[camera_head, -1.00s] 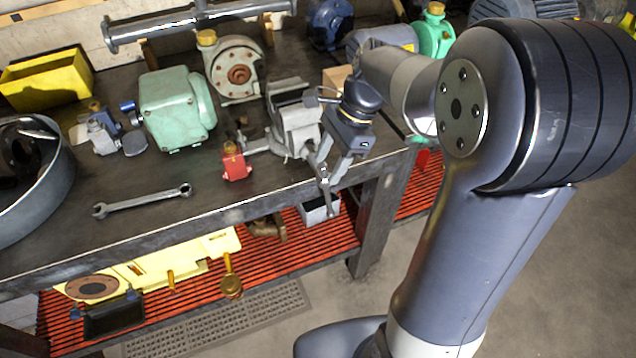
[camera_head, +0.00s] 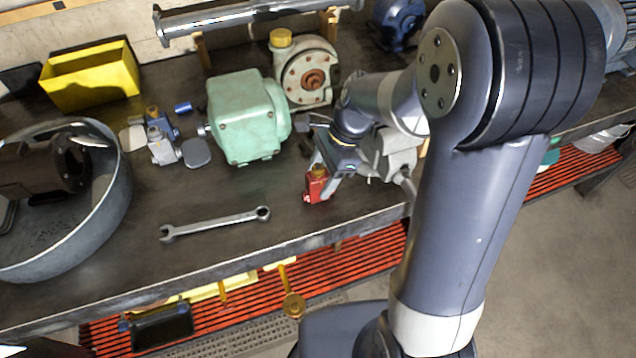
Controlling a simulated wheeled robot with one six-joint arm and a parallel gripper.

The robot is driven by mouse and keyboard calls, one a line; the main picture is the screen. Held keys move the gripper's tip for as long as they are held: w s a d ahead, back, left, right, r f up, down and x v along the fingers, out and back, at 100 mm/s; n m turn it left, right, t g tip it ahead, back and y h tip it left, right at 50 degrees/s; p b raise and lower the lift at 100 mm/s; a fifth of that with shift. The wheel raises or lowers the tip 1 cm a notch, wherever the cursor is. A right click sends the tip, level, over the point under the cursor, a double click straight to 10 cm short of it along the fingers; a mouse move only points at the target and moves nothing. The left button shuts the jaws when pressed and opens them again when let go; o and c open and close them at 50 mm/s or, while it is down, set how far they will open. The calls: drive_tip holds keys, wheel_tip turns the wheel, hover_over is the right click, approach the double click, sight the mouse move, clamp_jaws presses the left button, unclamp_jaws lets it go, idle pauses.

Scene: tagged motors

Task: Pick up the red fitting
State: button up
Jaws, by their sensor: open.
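The red fitting (camera_head: 316,188), a small red block with a brass-coloured top, stands on the dark workbench near its front edge. My gripper (camera_head: 323,177) is open and low over the bench, right at the fitting. One finger shows behind the fitting's top and the other at its right side. I cannot tell whether either finger touches it or whether it is fully between them.
A grey vise (camera_head: 392,152) stands close right of my gripper, partly hidden by my arm. A green motor box (camera_head: 246,118) is behind and left. A wrench (camera_head: 215,222) lies to the left, with a large round pan (camera_head: 110,205) beyond it.

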drive_tip(key=shift+x, duration=1.1)
drive_tip(key=shift+r, duration=0.1)
drive_tip(key=c, duration=1.2)
